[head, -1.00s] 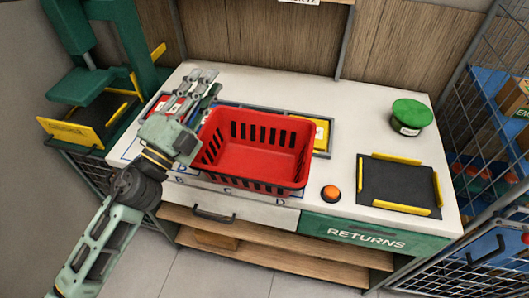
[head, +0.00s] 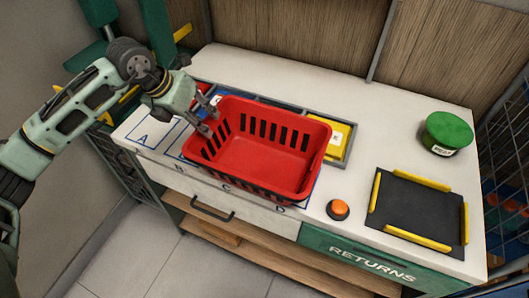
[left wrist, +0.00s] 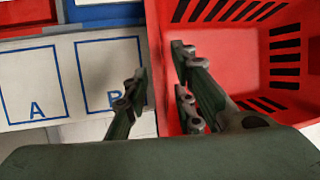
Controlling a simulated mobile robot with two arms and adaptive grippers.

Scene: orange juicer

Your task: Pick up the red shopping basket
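The red shopping basket (head: 262,160) stands upright on the white counter, open side up, and it also shows in the left wrist view (left wrist: 240,50). It sits over the marked squares C and D and hides part of the tray behind it. My left gripper (head: 211,117) is at the basket's left rim. In the left wrist view my left gripper (left wrist: 165,90) is open, with one finger outside the basket's left wall and the other over its inside. I cannot tell whether either finger touches the wall. My right gripper is not in view.
A grey tray (head: 348,158) with a yellow item lies behind the basket. To the right are an orange button (head: 338,209), a black pad with yellow edges (head: 418,208) and a green-lidded tub (head: 447,132). Square A (head: 146,134) is bare. A wire cage (head: 508,190) stands at the right.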

